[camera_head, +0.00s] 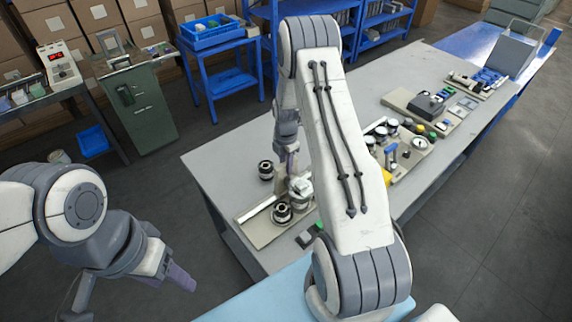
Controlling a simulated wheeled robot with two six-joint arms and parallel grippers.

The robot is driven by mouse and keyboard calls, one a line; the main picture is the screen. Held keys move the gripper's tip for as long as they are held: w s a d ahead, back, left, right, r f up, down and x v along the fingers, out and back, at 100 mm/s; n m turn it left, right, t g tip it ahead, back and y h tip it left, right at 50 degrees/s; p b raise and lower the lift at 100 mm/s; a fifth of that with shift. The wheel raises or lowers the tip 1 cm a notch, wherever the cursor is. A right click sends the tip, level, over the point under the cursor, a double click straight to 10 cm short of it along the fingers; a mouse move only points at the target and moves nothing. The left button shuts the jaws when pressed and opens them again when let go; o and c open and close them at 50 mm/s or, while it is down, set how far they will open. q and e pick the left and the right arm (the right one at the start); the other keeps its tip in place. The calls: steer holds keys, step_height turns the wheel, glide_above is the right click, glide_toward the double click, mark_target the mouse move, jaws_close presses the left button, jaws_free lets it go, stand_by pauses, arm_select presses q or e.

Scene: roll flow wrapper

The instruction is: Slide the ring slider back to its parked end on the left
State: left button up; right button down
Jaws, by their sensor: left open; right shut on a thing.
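A low beige plate (256,234) with a pale rail (262,207) lies near the front left corner of the grey table. My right gripper (287,168) reaches down from above and is shut at the far side of this plate, on what appears to be the ring slider. The slider is small here and mostly hidden by the fingers, so its exact place along the rail cannot be told. My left gripper (140,288) is open and empty, off the table at the lower left.
A black ring part (265,170) stands left of the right gripper, and another (282,212) in front. A silver cylinder (301,188) is close on its right. My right arm hides the table's middle. A fixture with knobs (408,150) stands further right.

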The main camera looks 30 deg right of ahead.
stand_by(0.6)
steer(key=s+a+b, duration=0.1)
steer(key=s+a, duration=0.1)
steer(key=a, duration=1.4)
steer(key=shift+s+a+b, duration=0.15)
steer(key=shift+a+b, duration=0.15)
steer(key=shift+b, duration=0.1)
steer(key=c, duration=1)
jaws_free()
steer(key=shift+a, duration=0.1)
steer(key=o, duration=0.3)
steer(key=shift+a, duration=0.15)
step_height(320, 180, up, 11)
steer(key=b, duration=0.2)
steer(key=shift+f+b, duration=0.2)
steer(key=shift+b, duration=0.15)
